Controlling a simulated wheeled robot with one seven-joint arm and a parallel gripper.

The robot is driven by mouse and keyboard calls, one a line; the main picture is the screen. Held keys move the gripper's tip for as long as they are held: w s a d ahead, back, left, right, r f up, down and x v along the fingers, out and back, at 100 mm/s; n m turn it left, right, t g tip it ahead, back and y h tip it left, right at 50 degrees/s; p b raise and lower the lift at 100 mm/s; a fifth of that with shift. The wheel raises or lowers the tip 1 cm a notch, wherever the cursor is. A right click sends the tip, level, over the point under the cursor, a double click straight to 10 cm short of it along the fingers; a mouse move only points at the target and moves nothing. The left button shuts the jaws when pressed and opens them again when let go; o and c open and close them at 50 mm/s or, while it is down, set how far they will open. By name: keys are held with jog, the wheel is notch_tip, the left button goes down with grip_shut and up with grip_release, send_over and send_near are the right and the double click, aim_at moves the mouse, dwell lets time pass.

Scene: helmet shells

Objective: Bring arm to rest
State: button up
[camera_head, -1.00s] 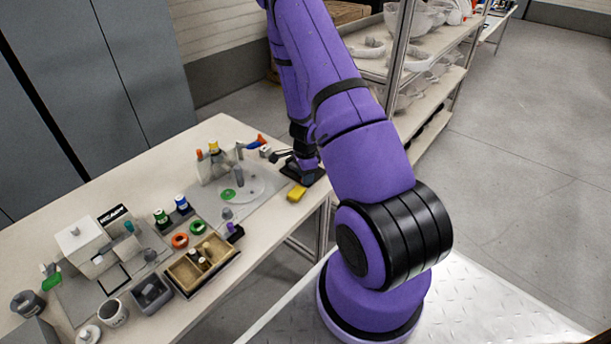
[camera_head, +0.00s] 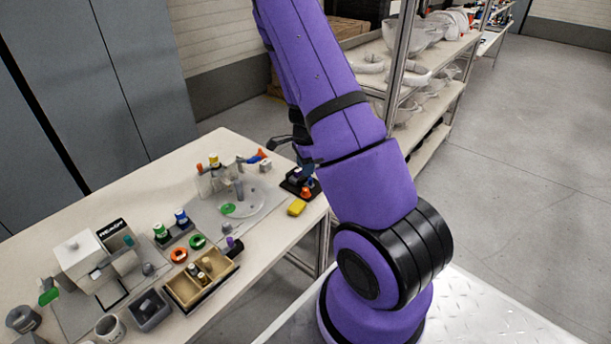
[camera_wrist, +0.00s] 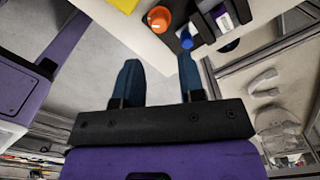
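My purple arm (camera_head: 340,120) rises from its base and leans up and to the left in the head view. My gripper (camera_wrist: 160,78) shows in the wrist view with its two dark blue fingers apart and nothing between them. In the head view the gripper is mostly hidden behind the arm, with only dark parts showing above the table's back right corner. A black holder (camera_head: 291,184) with small orange and blue items stands below it on the table. In the wrist view, an orange cap (camera_wrist: 158,19) and a blue cap (camera_wrist: 186,40) lie beyond the fingertips, apart from them.
A metal shelf (camera_head: 420,135) with white shells stands close behind the arm. The floor at right is clear.

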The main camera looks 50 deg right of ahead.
jog(key=shift+r, duration=0.4)
dwell(0.3)
jog(key=a+r+n+t+y, duration=0.1)
jog(key=a+r+n, duration=0.4)
jog(key=a+r, duration=0.45)
jog(key=a+r+n+t+y, duration=0.15)
jog(key=a+r+n, duration=0.4)
jog(key=r, duration=0.75)
jog(key=s+a+r+n+t+h, duration=0.1)
jog(key=s+a+r+n, duration=0.4)
jog(key=s, duration=0.5)
jog(key=s+a+r+n+t+h, duration=0.1)
jog(key=s+a+r+n, duration=0.4)
jog(key=s+r+n, duration=0.2)
jog(key=s+r, duration=0.2)
jog(key=s, duration=0.1)
jog(key=shift+s+a+r+n+t, duration=0.15)
jog(key=shift+a+r+n+t, duration=0.1)
jog(key=shift+a+n+t, duration=0.15)
